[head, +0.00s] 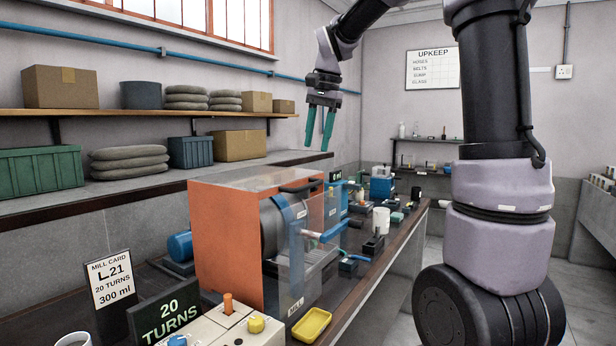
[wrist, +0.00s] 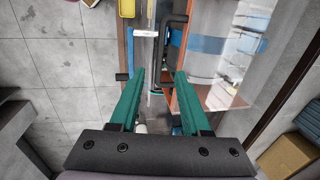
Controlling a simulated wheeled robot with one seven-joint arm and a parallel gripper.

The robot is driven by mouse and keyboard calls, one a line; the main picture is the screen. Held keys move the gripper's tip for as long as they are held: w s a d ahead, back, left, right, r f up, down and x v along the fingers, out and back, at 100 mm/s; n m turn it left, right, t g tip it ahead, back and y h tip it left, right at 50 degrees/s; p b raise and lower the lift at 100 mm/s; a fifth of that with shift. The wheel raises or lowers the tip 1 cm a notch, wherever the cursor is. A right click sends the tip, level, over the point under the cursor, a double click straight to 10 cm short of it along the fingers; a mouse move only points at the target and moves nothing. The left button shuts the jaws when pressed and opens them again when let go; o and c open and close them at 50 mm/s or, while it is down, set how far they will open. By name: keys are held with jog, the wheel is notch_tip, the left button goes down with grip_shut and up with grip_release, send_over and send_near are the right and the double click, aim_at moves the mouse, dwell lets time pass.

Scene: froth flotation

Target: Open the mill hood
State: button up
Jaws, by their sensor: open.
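The mill hood (head: 240,180) is a clear cover with an orange end panel (head: 222,245). It sits down over the grey mill drum (head: 272,232) on the bench and looks closed. A black bar handle (head: 297,187) is at its top front edge; it also shows in the wrist view (wrist: 166,50), just beyond the fingertips. My gripper (head: 317,147) has green fingers, open and empty, pointing down above the hood's far end. In the wrist view my gripper (wrist: 159,75) spans the hood's edge and is apart from the handle.
A yellow tray (head: 311,324) and a control box (head: 235,325) stand in front of the mill. Blue-handled fittings (head: 335,231) and several small items line the bench to the right. A shelf (head: 150,112) with boxes runs along the wall. The floor right of the bench is clear.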

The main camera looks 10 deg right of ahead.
aim_at(310, 185)
jog(key=f, duration=0.3)
jog(key=w+a+f, duration=0.1)
jog(key=f, duration=0.6)
jog(key=shift+w+a, duration=0.2)
jog(key=shift+a, duration=0.05)
jog(key=shift+c, duration=0.4)
grip_shut()
dwell(0.6)
